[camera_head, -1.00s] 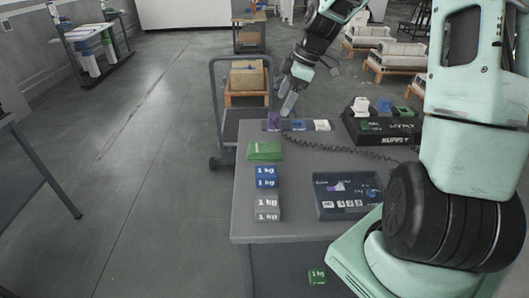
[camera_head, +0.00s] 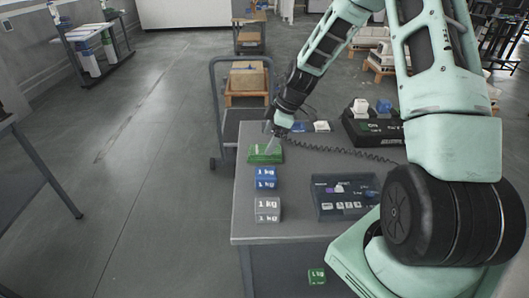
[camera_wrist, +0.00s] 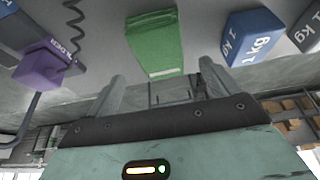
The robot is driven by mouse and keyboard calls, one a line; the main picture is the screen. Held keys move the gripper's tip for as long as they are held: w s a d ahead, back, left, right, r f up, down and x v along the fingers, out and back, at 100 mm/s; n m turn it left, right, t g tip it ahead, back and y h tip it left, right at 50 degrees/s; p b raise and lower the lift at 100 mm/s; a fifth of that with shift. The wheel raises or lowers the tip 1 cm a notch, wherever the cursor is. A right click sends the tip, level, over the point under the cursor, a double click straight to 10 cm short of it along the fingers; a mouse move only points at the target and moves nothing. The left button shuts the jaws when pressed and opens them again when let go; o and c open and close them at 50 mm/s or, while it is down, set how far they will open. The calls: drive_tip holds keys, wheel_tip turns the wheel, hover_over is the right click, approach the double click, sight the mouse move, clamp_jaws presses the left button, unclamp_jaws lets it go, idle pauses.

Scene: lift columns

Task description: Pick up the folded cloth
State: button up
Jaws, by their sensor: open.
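The green folded cloth (camera_head: 264,156) lies near the left edge of the grey table, behind the blue block. It also shows in the wrist view (camera_wrist: 155,42), beyond and between my fingertips. My gripper (camera_head: 269,148) is over the cloth in the head view, pointing down and tilted. In the wrist view my gripper (camera_wrist: 163,72) has its two fingers wide apart with nothing between them. The cloth looks apart from the fingers; the exact gap is hard to tell.
A blue 1 kg block (camera_head: 266,178) and a grey 1 kg block (camera_head: 267,209) stand in front of the cloth. A dark tray (camera_head: 345,211) lies to the right. A coiled cable (camera_head: 340,150) crosses the table.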

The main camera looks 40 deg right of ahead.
sight(266, 146)
drive_tip(key=shift+x, duration=2)
drive_tip(key=shift+s, duration=0.15)
drive_tip(key=c, duration=1.1)
drive_tip(key=shift+o, duration=0.2)
wheel_tip(266, 146, up, 10)
drive_tip(key=o, duration=0.3)
drive_tip(key=shift+c, duration=1.1)
